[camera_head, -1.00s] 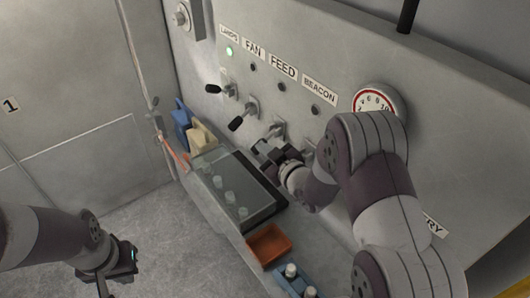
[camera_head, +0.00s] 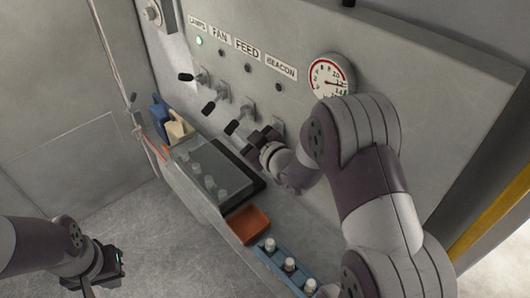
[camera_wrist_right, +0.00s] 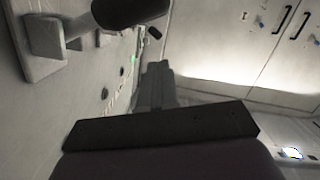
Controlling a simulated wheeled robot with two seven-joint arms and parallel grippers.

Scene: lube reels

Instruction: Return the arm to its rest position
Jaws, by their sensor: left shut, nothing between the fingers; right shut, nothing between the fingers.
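My right arm reaches in from the right in the head view. Its gripper (camera_head: 252,139) is shut and empty, close to the panel beside the black-handled FEED lever (camera_head: 233,127). A small gap seems to part them. In the right wrist view the shut fingers (camera_wrist_right: 156,84) point along the panel, and a large black lever handle (camera_wrist_right: 130,12) is close above them. The BEACON lever (camera_head: 278,127) is partly hidden behind my right gripper. My left gripper (camera_head: 103,272) is low at the left over the floor, shut and empty, its tips hard to make out.
The LAMPS lever (camera_head: 187,77) and FAN lever (camera_head: 209,107) jut from the panel; a green light (camera_head: 199,41) glows above LAMPS. Below are a dark-framed clear-topped box (camera_head: 240,180), an orange tray (camera_head: 248,224) and a blue rack (camera_head: 277,262) of white-topped items. A gauge (camera_head: 331,80) is above my right arm.

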